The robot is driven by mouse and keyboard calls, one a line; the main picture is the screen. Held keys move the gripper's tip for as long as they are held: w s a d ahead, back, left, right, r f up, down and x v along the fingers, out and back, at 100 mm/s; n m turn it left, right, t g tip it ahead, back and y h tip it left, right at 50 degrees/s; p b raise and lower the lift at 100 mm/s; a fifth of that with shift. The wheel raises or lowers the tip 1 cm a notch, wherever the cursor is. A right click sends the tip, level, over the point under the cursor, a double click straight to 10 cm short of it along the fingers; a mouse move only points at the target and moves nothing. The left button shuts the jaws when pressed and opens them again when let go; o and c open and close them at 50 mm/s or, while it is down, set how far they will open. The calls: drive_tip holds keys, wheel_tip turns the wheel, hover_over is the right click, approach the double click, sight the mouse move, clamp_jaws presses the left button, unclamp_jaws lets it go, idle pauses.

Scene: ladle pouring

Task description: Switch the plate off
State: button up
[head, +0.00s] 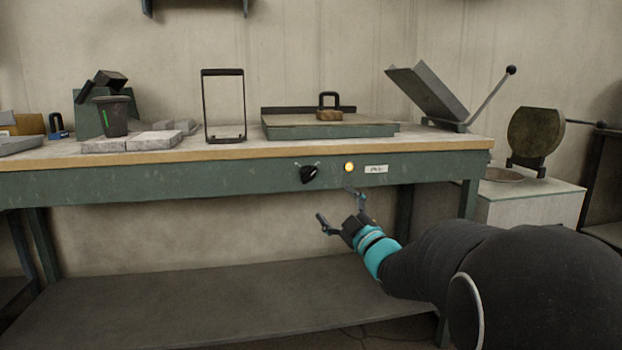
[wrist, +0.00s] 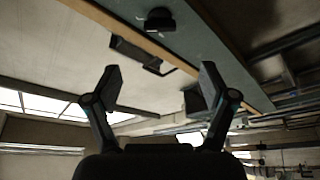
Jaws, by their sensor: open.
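A black rotary knob (head: 308,174) sits on the green front rail of the workbench. A round indicator lamp (head: 349,167) to its right glows yellow, beside a small white label (head: 376,169) too small to read. A flat plate (head: 285,132) with a green base lies on the bench top above them, with a dark-handled block (head: 328,115) on it. My gripper (head: 339,206) is open and empty, below and to the right of the knob and apart from it. In the wrist view the knob (wrist: 158,20) appears beyond the two spread fingertips of my gripper (wrist: 160,84).
A dark upright frame (head: 223,138), pale blocks (head: 118,143) and a dark cup (head: 113,117) stand on the bench top. A tilted metal panel (head: 428,92) with a ball-ended lever is at the right. The lower shelf (head: 200,302) is clear.

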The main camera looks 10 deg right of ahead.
sight(310, 176)
drive_tip(key=x, duration=1.3)
drive_tip(key=shift+w+a+p, duration=0.1)
drive_tip(key=shift+p, duration=0.25)
drive_tip(key=c, duration=1.2)
drive_tip(key=shift+o, duration=0.2)
